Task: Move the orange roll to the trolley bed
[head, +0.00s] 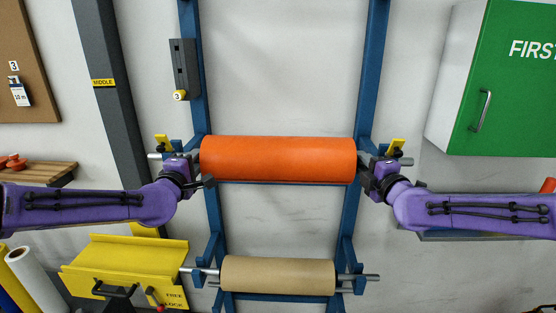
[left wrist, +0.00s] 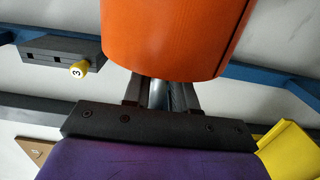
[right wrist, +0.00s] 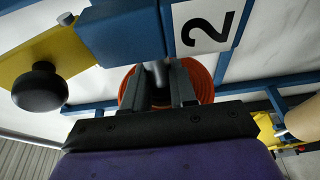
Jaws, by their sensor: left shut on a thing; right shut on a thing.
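The orange roll (head: 278,160) lies level across the upper part of the blue rack, between my two grippers. My left gripper (head: 196,172) is shut on the shaft at the roll's left end; the left wrist view shows the fingers around the metal shaft (left wrist: 158,95) beside the orange roll (left wrist: 175,35). My right gripper (head: 368,168) is shut on the shaft at the right end; the right wrist view shows this shaft (right wrist: 158,72) with the orange end face (right wrist: 203,78) behind it. Whether the shaft still touches the rack's brackets is hidden. The yellow trolley (head: 125,270) stands at the lower left.
A tan roll (head: 278,275) sits on the lower rack brackets. Blue uprights (head: 372,70) flank the roll. A green first aid cabinet (head: 505,80) is at the upper right. A grey box with a yellow "3" knob (head: 180,95) hangs by the left upright. A wooden shelf (head: 40,173) is at left.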

